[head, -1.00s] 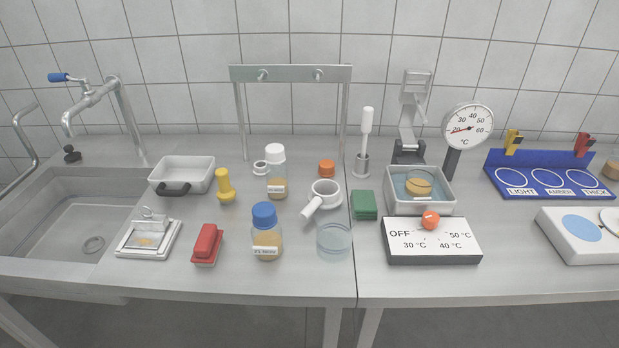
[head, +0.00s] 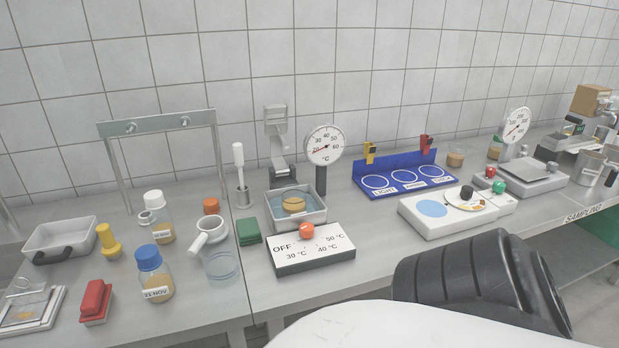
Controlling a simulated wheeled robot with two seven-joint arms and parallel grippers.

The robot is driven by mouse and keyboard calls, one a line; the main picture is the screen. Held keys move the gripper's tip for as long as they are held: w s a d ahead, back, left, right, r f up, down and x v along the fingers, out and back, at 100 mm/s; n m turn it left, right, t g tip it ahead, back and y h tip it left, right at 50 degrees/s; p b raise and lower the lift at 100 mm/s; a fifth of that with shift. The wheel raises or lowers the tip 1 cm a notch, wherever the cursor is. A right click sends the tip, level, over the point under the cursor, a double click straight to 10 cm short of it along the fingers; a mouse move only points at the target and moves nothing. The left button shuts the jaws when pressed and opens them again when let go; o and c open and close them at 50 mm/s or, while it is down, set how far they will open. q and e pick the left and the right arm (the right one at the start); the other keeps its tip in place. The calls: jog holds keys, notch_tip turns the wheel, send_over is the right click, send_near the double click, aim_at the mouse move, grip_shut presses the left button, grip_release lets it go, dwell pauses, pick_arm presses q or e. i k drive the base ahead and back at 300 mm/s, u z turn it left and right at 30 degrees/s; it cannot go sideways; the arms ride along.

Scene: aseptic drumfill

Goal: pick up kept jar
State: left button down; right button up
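No jar carries a readable "kept" mark, so I cannot tell which one is the kept jar. A blue-capped bottle (head: 156,285) with amber contents and a date label stands upright at the counter's front left. A white-capped bottle (head: 161,228) with similar contents stands behind it. A small open-looking amber jar (head: 456,156) stands right of the blue colour stand, and another amber jar (head: 495,149) is partly behind the far dial. An amber item (head: 293,204) sits in the water bath (head: 311,217). Neither gripper shows; a black and white part of my arm fills the lower right.
The heater control box (head: 316,257), dial thermometer (head: 325,147), blue LIGHT/AMBER/THICK stand (head: 408,189) and white plate unit (head: 427,218) occupy the middle counter. A balance (head: 525,180) stands farther right.

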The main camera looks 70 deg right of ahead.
aim_at(293, 196)
jog(key=k, duration=0.2)
jog(key=z, duration=1.15)
